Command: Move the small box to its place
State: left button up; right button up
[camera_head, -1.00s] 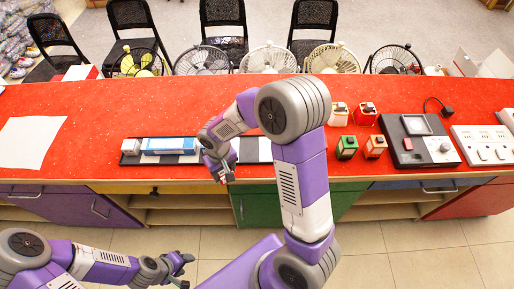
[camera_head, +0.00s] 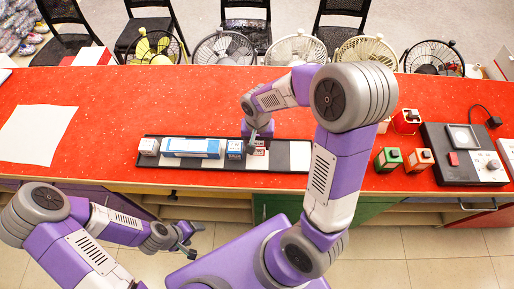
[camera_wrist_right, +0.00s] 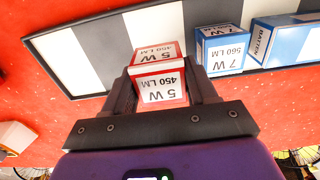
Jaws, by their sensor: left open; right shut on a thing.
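The small red and white box (camera_wrist_right: 160,86), marked "5 W 450 LM", sits between the fingers of my right gripper (camera_head: 256,142), which is shut on it. In the head view the box (camera_head: 260,148) is partly hidden by the gripper. It is over the striped black and white tray (camera_head: 279,155), just right of a small blue and white box (camera_head: 234,149) marked "7 W 560 LM". I cannot tell whether the box touches the tray. My left gripper (camera_head: 187,241) is open and empty, in front of the counter.
A long blue box (camera_head: 192,147) and a whitish box (camera_head: 149,147) stand on the tray's left part. Green (camera_head: 388,160) and orange (camera_head: 419,160) small blocks and a dark device (camera_head: 465,155) stand to the right. A white sheet (camera_head: 37,134) lies left; fans line the back.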

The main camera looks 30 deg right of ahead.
aim_at(257, 149)
jog(key=shift+f+b, duration=0.4)
jog(key=shift+f, duration=1.4)
jog(key=shift+f, duration=0.1)
jog(key=o, duration=0.8)
notch_tip(257, 149, up, 12)
jog(key=p, duration=0.3)
